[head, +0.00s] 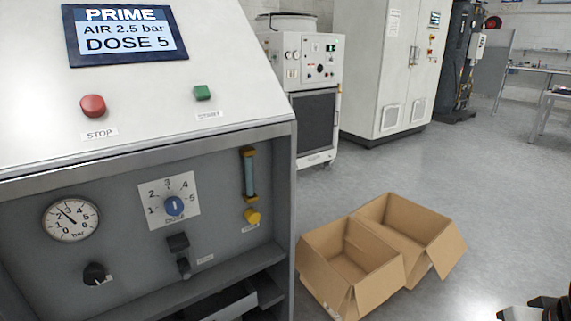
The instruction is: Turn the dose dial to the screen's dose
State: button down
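The dose dial (174,206) is a blue knob on a white square plate with a scale from 1 to 5, in the recessed grey front panel. Its white mark points about straight up, near the 3. The screen (124,36) on the sloped white top reads PRIME, AIR 2.5 bar, DOSE 5. A dark piece of my arm's end, my gripper (540,309), shows only in part at the bottom right corner. It is far from the dial, and its fingers cannot be made out. Nothing covers the dial.
Around the dial are a pressure gauge (71,219), a black knob (96,274), a black valve (180,255) and a flow tube (249,175) with a yellow knob. Above are the red STOP (93,106) and green START (202,93) buttons. Open cardboard boxes (350,262) stand right of the machine.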

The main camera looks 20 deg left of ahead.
aim_at(174, 206)
jog(key=u, duration=1.55)
